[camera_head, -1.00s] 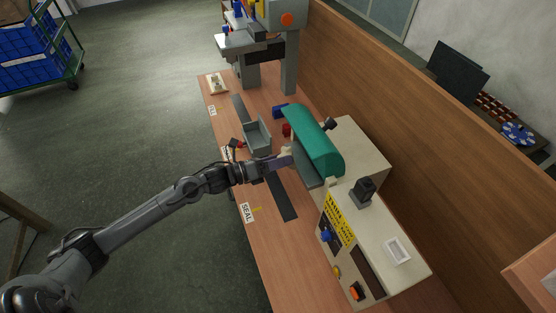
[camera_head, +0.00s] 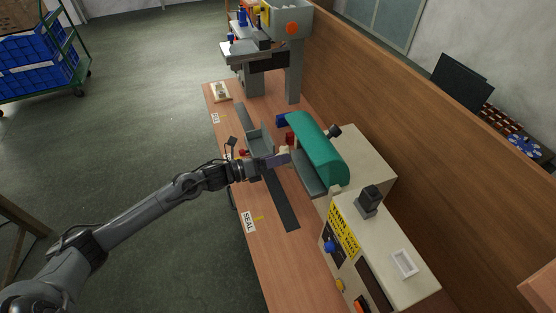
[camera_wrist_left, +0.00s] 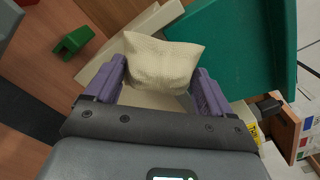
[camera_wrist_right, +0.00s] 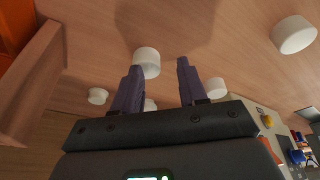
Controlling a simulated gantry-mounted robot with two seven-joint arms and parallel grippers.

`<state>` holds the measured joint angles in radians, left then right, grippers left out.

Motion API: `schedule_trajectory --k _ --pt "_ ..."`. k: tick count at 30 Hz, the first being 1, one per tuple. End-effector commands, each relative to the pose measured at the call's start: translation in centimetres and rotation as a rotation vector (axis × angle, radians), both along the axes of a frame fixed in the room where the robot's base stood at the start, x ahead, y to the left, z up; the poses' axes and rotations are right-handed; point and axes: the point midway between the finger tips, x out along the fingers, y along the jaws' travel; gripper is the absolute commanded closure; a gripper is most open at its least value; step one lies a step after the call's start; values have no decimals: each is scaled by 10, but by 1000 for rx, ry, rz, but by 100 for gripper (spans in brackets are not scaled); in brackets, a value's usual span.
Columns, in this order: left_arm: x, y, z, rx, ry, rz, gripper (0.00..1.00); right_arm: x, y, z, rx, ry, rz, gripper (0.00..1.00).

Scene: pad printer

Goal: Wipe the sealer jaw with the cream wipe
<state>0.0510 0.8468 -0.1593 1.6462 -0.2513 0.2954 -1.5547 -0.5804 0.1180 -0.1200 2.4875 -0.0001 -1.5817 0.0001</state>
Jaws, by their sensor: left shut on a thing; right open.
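The sealer is a cream machine with a teal cover (camera_head: 322,150) and a grey jaw face (camera_head: 307,181) below the cover's front edge. My left gripper (camera_head: 280,159) is in front of it, at the cover's left side. In the left wrist view, my left gripper (camera_wrist_left: 158,85) is shut on the cream wipe (camera_wrist_left: 165,62), a pillow-like cloth between its purple fingers. The teal cover (camera_wrist_left: 235,45) is close beyond it. I cannot tell whether the wipe touches the sealer. My right gripper (camera_wrist_right: 160,85) shows only in the right wrist view, open, with nothing clearly held.
A grey open holder (camera_head: 258,138) stands behind my left gripper. A dark strip (camera_head: 283,205) and a SEAL label (camera_head: 249,222) lie on the bench. A pad printer (camera_head: 268,50) stands at the far end. Several white cylinders (camera_wrist_right: 146,62) are around my right gripper.

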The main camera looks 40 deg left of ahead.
Motion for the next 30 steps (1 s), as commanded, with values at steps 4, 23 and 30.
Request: schedule_trajectory --k 4,23,30 --pt "-13 7 1 2 4 -1 41 -1 0 3 0 9 -1 57" --pt "-46 27 0 0 2 -3 41 -1 0 23 -2 7 0 57" --pt "-47 27 0 0 2 -2 41 -1 -1 24 -7 6 4 57"
